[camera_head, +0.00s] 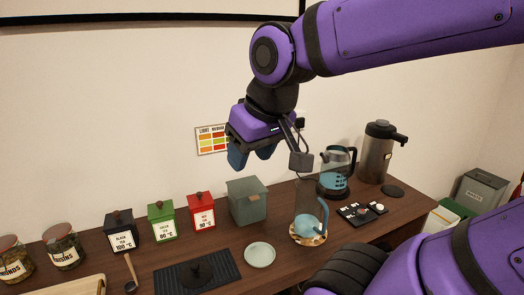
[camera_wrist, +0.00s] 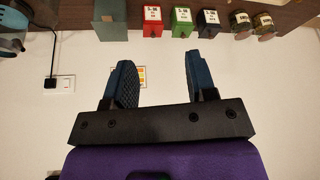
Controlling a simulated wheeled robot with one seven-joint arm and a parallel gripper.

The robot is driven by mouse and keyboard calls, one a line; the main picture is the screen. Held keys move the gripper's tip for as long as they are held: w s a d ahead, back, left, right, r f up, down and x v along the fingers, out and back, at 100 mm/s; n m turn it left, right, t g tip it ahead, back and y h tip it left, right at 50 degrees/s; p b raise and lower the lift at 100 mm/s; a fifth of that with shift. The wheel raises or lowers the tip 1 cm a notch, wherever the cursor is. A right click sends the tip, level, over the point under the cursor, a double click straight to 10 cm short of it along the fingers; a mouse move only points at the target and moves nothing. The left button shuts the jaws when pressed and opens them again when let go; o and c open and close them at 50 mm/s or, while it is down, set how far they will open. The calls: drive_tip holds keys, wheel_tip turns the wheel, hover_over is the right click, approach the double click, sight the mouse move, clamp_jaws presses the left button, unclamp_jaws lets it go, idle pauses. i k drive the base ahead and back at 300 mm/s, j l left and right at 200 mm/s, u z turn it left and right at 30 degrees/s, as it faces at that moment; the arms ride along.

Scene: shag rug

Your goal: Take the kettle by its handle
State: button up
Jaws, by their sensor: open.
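A glass kettle (camera_head: 336,180) with a black handle and bluish lower part stands upright on the counter at the right, beside a steel flask. Part of what looks like the kettle (camera_wrist: 10,30) shows at the top left corner of the wrist view, cut by the edge. My gripper (camera_head: 252,157) is in the air above the counter, left of the kettle and apart from it, near the wall. Its two dark blue fingers are spread with nothing between them, also in the wrist view (camera_wrist: 158,70).
A glass pitcher (camera_head: 308,222) with a blue handle stands in front of the kettle on a round coaster. The steel flask (camera_head: 375,158), a grey-green box (camera_head: 247,203), coloured tea tins (camera_head: 161,222), jars, a plate (camera_head: 260,255) and a black mat (camera_head: 225,268) occupy the counter.

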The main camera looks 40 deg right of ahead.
sight(335, 169)
drive_tip(key=z, duration=1.6)
drive_tip(key=i+l+u, duration=0.1)
drive_tip(key=i+l, duration=0.25)
drive_tip(key=l, duration=0.3)
drive_tip(key=i+l+u, duration=0.15)
drive_tip(key=l, duration=0.2)
